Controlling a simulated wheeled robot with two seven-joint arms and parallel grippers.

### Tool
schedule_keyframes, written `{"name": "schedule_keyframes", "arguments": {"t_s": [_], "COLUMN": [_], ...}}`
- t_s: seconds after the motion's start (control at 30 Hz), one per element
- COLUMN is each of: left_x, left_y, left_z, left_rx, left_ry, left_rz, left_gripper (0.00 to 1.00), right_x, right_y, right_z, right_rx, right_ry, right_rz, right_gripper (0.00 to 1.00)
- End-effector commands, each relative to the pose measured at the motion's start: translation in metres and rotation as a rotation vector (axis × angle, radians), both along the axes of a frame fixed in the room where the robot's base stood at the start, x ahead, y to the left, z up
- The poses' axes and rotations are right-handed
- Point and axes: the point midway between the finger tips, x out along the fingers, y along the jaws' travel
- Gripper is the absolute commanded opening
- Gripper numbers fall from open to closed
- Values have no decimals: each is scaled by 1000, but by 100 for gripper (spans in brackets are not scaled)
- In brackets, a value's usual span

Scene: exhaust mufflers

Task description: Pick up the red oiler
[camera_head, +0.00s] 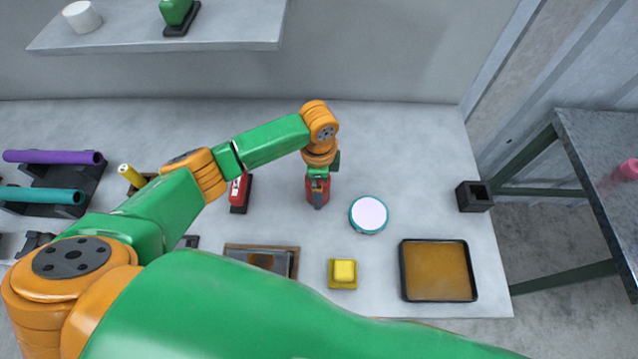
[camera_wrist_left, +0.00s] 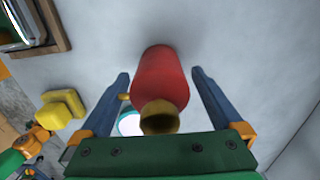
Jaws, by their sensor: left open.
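The red oiler (camera_wrist_left: 160,80) shows in the left wrist view as a rounded red body with a dark yellowish end towards the camera. In the head view the oiler (camera_head: 311,190) is mostly hidden under my left wrist; only bits of red show. My left gripper (camera_head: 318,188) is open above the table at the oiler. In the left wrist view the fingers of my left gripper (camera_wrist_left: 160,75) stand on either side of the oiler, with visible gaps.
A red-and-black item (camera_head: 240,193) stands left of the oiler. A white-topped teal round container (camera_head: 368,214) is close on its right. A yellow block (camera_head: 342,273), a brown-filled tray (camera_head: 402,272) and a black square holder (camera_head: 474,196) lie nearby. Table behind the oiler is clear.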

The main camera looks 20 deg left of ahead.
Motion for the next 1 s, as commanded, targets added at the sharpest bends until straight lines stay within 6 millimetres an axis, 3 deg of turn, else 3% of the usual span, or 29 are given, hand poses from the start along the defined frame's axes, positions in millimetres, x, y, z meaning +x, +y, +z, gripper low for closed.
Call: {"name": "schedule_keyframes", "arguments": {"t_s": [0.03,0.37,0.67,0.8,1.0], "left_x": [0,0,1,1,-44], "left_y": [0,0,0,0,10], "left_z": [0,0,6,32,87], "left_rx": [0,0,-1,-3,-2], "left_ry": [0,0,0,-4,-6], "left_rz": [0,1,2,-1,-3], "left_gripper": [95,7,7,7,7], "right_x": [0,0,0,0,0], "right_y": [0,-3,-6,-6,-6], "right_z": [0,0,0,0,1], "right_rx": [-1,-5,-10,-11,-11], "right_ry": [0,0,0,0,0], "right_rz": [0,3,3,3,3], "right_gripper": [50,50,50,50,50]}}
